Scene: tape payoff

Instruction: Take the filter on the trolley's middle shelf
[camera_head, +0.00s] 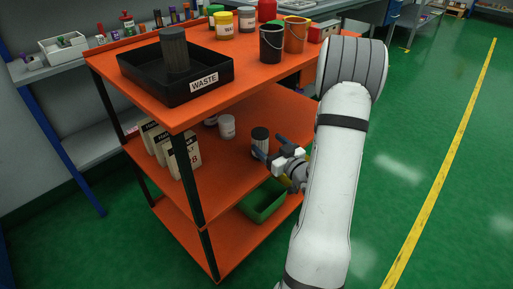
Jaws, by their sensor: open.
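The orange trolley (241,167) has a top, middle and bottom shelf. A dark ribbed cylinder with a light lower part, which looks like the filter (260,139), stands upright on the middle shelf. My gripper (270,151) is open at that shelf, its dark fingers close to the filter's front right side. One finger overlaps the filter's lower part in the picture; I cannot tell whether they touch. A larger dark cylinder (174,50) stands in the black waste tray (140,73) on the top shelf.
A green bin (263,203) is on the bottom shelf. Black and orange buckets (271,44) stand above on the top shelf. Trolley posts (208,253) bound the shelves. Green floor at right is clear.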

